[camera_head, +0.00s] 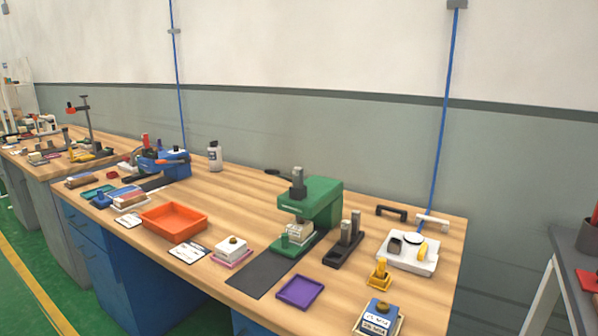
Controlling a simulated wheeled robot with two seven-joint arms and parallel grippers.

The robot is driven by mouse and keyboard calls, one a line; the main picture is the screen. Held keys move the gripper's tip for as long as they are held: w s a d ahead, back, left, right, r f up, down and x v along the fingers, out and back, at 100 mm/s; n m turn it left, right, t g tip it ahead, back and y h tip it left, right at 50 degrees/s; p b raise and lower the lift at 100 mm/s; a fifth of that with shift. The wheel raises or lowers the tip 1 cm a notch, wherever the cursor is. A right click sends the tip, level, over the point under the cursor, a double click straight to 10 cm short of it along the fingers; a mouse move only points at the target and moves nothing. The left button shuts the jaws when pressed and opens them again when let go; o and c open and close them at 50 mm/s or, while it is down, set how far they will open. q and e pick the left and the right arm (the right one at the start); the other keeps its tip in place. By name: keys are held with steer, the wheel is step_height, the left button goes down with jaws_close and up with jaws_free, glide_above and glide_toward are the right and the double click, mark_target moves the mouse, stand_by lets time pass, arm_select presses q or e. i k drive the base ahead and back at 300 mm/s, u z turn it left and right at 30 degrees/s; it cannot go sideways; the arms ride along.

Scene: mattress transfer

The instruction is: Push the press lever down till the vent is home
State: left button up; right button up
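A green press (322,203) stands on the wooden bench, right of the middle. Its black-handled press lever (279,174) reaches out to the left at the top, beside a grey ram (298,181). A pale block (299,231) sits on the press base under the head. Whether a vent is in it, and how deep, is too small to tell. A white block with a brass-coloured round piece on top (232,247) stands left of the press on a pink plate. Neither of my grippers is in view.
A dark mat (262,276) lies before the press, with a purple tray (300,300) to its right. A black holder with grey posts (345,244) and a white tray (410,262) stand further right. An orange tray (173,216) and a blue press (164,164) are left.

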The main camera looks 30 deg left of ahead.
mark_target(272, 172)
steer(key=z, duration=3.1)
steer(key=k, duration=1.85)
steer(key=u, duration=1.8)
